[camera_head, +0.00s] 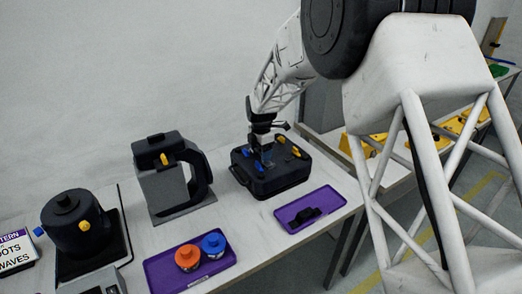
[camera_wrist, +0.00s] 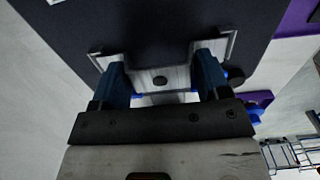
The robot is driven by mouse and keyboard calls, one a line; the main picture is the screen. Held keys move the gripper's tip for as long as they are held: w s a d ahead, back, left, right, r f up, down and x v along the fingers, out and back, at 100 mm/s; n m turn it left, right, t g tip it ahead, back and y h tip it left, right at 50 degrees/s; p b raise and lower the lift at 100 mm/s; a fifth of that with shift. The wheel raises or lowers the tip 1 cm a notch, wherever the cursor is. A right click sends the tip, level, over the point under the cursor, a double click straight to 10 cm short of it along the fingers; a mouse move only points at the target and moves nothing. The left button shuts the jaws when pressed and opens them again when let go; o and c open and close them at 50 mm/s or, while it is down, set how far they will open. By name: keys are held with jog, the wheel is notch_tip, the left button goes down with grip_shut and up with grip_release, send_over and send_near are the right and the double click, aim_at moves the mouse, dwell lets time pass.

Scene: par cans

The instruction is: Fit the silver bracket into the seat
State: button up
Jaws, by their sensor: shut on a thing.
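The silver bracket (camera_wrist: 160,72) is a bright metal piece with angled ends and a dark round hole in its middle. In the wrist view it sits between the two blue fingers of my gripper (camera_wrist: 162,78), which is shut on it. In the head view my gripper (camera_head: 264,155) is low over the black case (camera_head: 285,178), and the bracket is too small to make out. The dark surface under the bracket in the wrist view appears to be the case top. I cannot pick out the seat, nor tell whether the bracket touches the case.
Blue and yellow parts (camera_head: 295,152) are on the case. A purple tray (camera_head: 330,200) with a black piece lies at its right front. Another purple tray (camera_head: 160,270) holds orange and blue canisters. A grey-black jug (camera_head: 160,190) and dark pot (camera_head: 75,230) stand left.

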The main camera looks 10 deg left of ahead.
jog(key=shift+f, duration=0.3)
jog(key=o, duration=1.1)
jog(key=shift+c, duration=0.2)
jog(key=shift+r, duration=0.1)
jog(key=shift+r, duration=3.8)
